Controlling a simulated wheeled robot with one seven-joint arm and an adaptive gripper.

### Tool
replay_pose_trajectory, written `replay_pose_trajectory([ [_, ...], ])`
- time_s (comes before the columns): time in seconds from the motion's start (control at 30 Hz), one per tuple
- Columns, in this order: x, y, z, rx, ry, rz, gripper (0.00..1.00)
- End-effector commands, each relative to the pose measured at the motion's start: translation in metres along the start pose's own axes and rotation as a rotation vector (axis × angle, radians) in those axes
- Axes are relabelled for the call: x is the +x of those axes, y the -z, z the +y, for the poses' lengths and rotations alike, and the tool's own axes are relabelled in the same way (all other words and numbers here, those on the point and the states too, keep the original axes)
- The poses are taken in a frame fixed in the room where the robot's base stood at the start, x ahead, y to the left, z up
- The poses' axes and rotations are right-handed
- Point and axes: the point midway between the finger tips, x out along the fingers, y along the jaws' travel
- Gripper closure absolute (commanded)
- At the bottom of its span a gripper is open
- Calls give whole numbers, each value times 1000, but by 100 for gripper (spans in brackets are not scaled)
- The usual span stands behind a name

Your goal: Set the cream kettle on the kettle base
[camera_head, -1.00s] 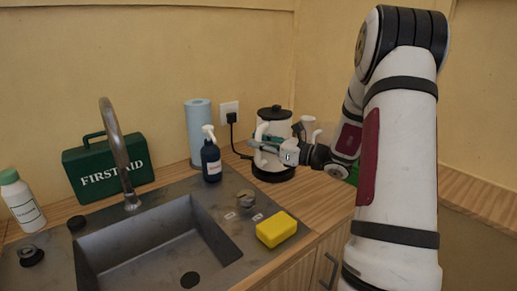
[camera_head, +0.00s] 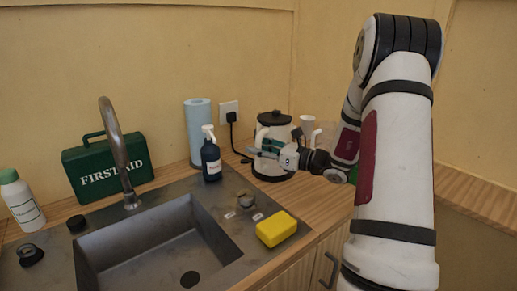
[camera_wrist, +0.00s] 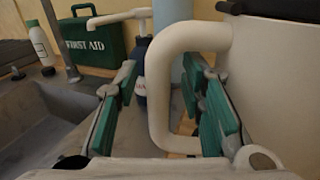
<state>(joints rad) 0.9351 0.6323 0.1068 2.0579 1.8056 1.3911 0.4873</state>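The cream kettle (camera_head: 265,162) with a black lid stands upright at the back of the wooden counter. The black kettle base (camera_head: 272,178) shows as a dark rim directly under it, and the kettle appears to rest on it. My gripper (camera_head: 266,148) is in front of the kettle at handle height. In the wrist view the kettle's body (camera_wrist: 285,75) fills the right side, and its thick handle (camera_wrist: 160,95) stands between my spread green fingers (camera_wrist: 165,112). The handle is nearer the right finger, with a clear gap to the left one. The arm hides part of the kettle's right side.
A plugged socket (camera_head: 229,112) is behind. White cups (camera_head: 307,125) stand to the right. A yellow sponge (camera_head: 276,229) lies beside the sink (camera_head: 150,245).

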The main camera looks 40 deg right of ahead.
Motion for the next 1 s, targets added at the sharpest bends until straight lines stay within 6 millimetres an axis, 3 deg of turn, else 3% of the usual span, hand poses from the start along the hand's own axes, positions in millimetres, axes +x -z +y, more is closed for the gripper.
replay_pose_trajectory([
  [0.17,-23,-1,-1,-1,4,0,64],
  [0.4,-73,-1,-1,-1,4,0,64],
  [0.6,-105,-1,-1,-1,3,0,64],
  [0.87,-120,-1,0,-1,-1,0,64],
  [1.0,-106,-8,22,-45,-68,33,64],
])
